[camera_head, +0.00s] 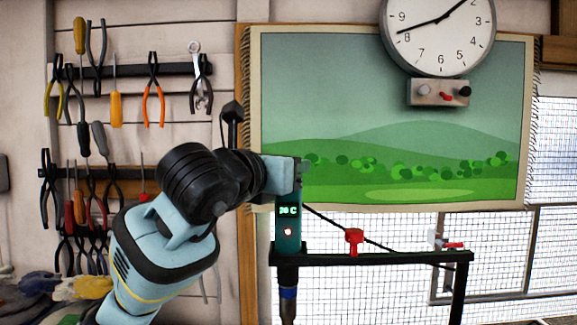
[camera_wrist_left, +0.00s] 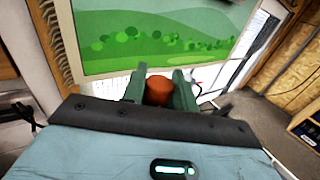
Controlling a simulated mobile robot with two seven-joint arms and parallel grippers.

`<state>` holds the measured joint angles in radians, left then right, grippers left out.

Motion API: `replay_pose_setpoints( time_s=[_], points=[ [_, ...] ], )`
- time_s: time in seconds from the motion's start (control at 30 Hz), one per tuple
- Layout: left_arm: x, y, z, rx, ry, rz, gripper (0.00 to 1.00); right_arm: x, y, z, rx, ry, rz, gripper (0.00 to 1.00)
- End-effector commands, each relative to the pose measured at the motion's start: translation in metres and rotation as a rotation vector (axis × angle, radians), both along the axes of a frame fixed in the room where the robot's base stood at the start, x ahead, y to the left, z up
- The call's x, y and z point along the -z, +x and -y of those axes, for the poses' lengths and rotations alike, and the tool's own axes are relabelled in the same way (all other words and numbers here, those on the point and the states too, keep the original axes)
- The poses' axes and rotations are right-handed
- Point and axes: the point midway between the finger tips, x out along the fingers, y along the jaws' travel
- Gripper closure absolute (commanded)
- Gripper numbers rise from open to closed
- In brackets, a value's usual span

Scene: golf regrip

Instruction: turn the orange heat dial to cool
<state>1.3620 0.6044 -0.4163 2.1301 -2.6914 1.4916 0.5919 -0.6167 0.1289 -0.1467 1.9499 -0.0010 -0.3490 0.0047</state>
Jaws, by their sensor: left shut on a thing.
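The orange heat dial (camera_wrist_left: 158,91) shows in the left wrist view, between the two green fingers of my left gripper (camera_wrist_left: 158,80), which is shut on it. In the head view my left gripper (camera_head: 300,174) reaches from the left to the top of a teal upright unit (camera_head: 287,245), and the dial is hidden there. The unit has a small lit display (camera_head: 289,211) with a reading in C; its digits are too small to tell surely. A red light (camera_head: 287,232) glows below it. My right gripper is not in view.
A black stand (camera_head: 390,258) carries the unit, with a red clamp-like part (camera_head: 354,238) on its bar. Behind hang a green landscape cloth (camera_head: 390,120) and a clock (camera_head: 438,35). Tools hang on the wall at left. Gloves (camera_head: 80,288) lie at lower left.

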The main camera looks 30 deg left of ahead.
Motion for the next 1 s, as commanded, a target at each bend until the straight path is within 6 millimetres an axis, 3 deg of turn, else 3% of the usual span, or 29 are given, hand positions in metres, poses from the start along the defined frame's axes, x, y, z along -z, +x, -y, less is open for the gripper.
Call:
replay_pose_setpoints(
  time_s=[0.27,0.3,0.47,0.77,1.0],
  points=[
    [0.0,0.0,0.0,0.0,0.001,0.001,0.94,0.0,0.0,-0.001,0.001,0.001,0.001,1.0],
    [0.0,0.0,0.0,0.0,0.001,0.001,0.7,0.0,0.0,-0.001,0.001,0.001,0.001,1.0],
    [0.0,0.0,0.0,0.0,0.001,0.0,0.5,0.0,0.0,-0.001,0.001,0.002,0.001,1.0],
    [0.0,-0.002,0.0,0.001,0.0,0.0,0.5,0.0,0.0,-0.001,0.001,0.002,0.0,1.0],
    [0.0,-0.03,-0.003,0.001,0.002,0.002,0.5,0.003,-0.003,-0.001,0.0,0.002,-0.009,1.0]
  ],
)
